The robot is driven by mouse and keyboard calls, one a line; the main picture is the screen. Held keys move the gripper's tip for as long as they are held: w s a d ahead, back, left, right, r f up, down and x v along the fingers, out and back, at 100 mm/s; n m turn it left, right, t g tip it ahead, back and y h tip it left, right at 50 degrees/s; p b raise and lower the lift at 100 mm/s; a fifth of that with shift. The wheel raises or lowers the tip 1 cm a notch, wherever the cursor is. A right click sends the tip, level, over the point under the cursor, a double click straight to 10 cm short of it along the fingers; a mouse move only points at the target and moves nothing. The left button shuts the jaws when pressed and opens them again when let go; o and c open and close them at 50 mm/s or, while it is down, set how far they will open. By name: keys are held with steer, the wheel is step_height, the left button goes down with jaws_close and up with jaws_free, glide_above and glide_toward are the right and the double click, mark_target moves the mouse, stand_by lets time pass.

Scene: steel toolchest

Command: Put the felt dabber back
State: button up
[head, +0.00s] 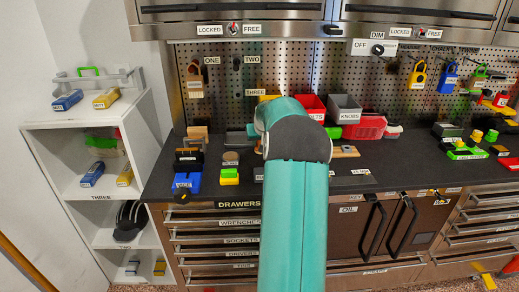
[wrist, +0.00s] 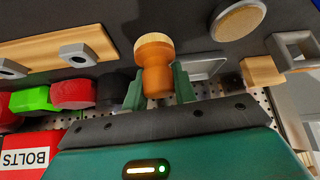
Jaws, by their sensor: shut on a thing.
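The felt dabber (wrist: 156,72) shows in the wrist view as an orange-brown turned handle with a paler round end. My gripper (wrist: 158,88) is shut on it, with one green finger on each side. The dabber's round end points away from the gripper, toward the top of the wrist view. In the head view my arm hides both the gripper and the dabber. A round tan-topped pad or tin (wrist: 238,20) lies on the dark bench near the dabber. It seems to be the round labelled item (head: 231,158) in the head view.
A grey shallow tray (wrist: 205,68), a wooden block (wrist: 262,71) and a square grey frame (wrist: 292,49) are close by. A wooden board with metal rings (wrist: 62,52) and the red bolts bin (wrist: 28,158) are on the other side. Pegboard backs the bench (head: 160,178).

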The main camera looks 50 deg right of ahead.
steer(key=shift+w+d+f, duration=0.35)
steer(key=shift+f, duration=0.2)
steer(key=shift+d+f, duration=0.1)
steer(key=shift+f, duration=1.5)
steer(key=shift+f, duration=0.1)
steer(key=o, duration=0.9)
